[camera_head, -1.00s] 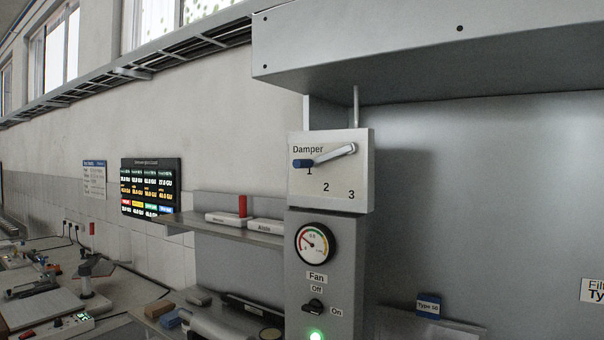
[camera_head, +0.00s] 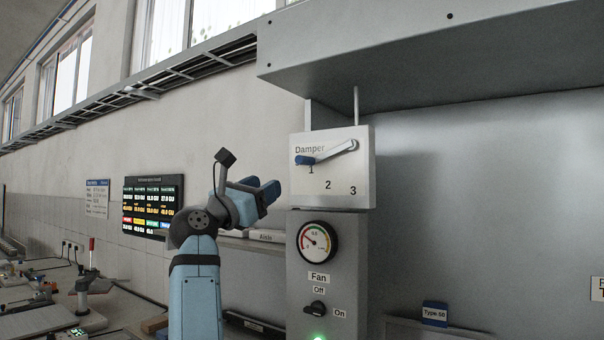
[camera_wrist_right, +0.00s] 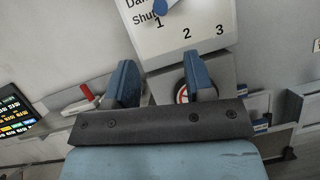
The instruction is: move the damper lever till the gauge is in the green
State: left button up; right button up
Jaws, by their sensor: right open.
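The damper lever (camera_head: 332,153) is a grey bar with a blue grip on the white damper panel (camera_head: 340,195). Its grip points left, near the 1. The round gauge (camera_head: 317,242) sits below on the grey column; its needle points to the upper left, seemingly in the red part. My right gripper (camera_head: 270,190) is open and empty, left of the panel and apart from the lever. In the right wrist view its two blue fingers (camera_wrist_right: 163,84) stand apart below the panel, and the lever's blue grip (camera_wrist_right: 163,5) shows at the top edge. My left gripper is not in view.
The fan switch (camera_head: 314,307) and a lit green lamp (camera_head: 318,337) are below the gauge. A metal hood (camera_head: 430,45) overhangs the panel. A shelf with a label block (camera_head: 267,236) is behind my arm. A dark screen (camera_head: 153,206) hangs on the wall.

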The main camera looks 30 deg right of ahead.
aim_at(302, 160)
jog(key=shift+m+g, duration=0.3)
jog(key=shift+m, duration=0.2)
jog(key=p+x, duration=0.1)
jog(key=x, duration=0.8)
jog(key=p+x, duration=0.1)
jog(key=x, duration=0.3)
jog(key=shift+s+r+p, duration=0.15)
jog(key=shift+r+p, duration=0.2)
jog(key=shift+r, duration=0.15)
jog(key=shift+d+r+y, duration=0.1)
jog(key=shift+d+y, duration=0.2)
jog(key=shift+d, duration=0.1)
grip_shut()
